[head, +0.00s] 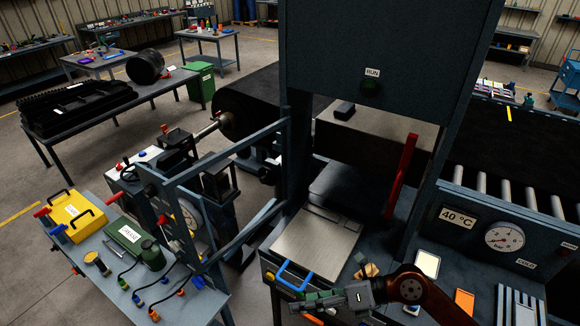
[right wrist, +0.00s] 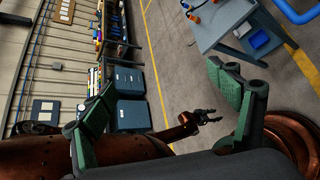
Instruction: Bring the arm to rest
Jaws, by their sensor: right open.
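My right arm (head: 418,288) comes in at the bottom right of the head view, copper-coloured. Its right gripper (head: 312,300) is over the front of the press bench, close to a blue handle (head: 294,279); whether it touches anything cannot be told. In the right wrist view my right gripper (right wrist: 160,76) has its two green fingers wide apart with nothing between them. A second copper arm with a small dark gripper (right wrist: 208,118), which looks like my left one, shows farther off there. Its jaws are too small to read. It is not in the head view.
The press frame (head: 298,150) stands upright in the middle, with a red lever (head: 402,172) and a metal plate (head: 318,246). A conveyor with rollers (head: 510,190) is at right. A tool table (head: 110,270) is at left. Open floor (head: 50,180) lies beyond.

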